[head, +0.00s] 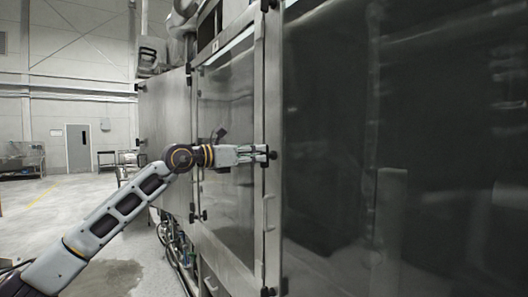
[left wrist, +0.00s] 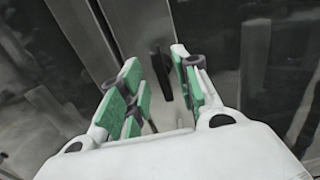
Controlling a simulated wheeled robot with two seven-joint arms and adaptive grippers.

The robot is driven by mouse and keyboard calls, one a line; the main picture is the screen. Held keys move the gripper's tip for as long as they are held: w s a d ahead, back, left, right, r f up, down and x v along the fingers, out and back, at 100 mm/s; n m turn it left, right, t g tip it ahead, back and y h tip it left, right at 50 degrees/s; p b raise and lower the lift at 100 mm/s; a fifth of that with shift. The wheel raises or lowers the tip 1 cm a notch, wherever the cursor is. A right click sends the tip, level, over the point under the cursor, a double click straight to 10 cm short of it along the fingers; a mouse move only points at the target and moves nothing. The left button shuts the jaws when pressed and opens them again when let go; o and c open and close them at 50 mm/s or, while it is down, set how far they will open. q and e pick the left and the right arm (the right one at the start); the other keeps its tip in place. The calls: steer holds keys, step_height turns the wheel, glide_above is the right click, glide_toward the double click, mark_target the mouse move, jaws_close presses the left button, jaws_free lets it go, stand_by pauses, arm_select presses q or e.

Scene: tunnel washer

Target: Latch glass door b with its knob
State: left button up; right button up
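A framed glass door (head: 228,110) stands at the centre of the head view, and a larger dark glass panel (head: 335,130) is to its right. I cannot tell from any label which is door b. A black knob (head: 273,155) sits on the metal frame between them, halfway up. My left gripper (head: 262,154) is at this knob. In the left wrist view, the green-padded fingers of my left gripper (left wrist: 158,85) are apart, with the black knob (left wrist: 161,72) ahead between them, nearer the right finger. Contact cannot be made out. My right gripper is out of view.
More black fittings sit on the same frame at the top (head: 267,5) and bottom (head: 268,291). A metal handle (head: 268,212) is below the knob. Pipes (head: 178,250) run low along the machine. Open floor (head: 60,200) lies to the left.

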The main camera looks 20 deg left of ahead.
arm_select(q)
steer(key=x, duration=0.2)
steer(key=shift+w+d+p, duration=0.25)
steer(key=shift+p, duration=0.1)
steer(key=shift+w+d, duration=0.3)
steer(key=shift+w, duration=0.15)
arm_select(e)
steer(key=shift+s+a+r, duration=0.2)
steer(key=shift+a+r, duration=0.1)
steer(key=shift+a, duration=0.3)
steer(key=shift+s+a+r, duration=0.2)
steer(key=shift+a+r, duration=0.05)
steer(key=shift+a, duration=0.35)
arm_select(q)
steer(key=shift+c, duration=0.2)
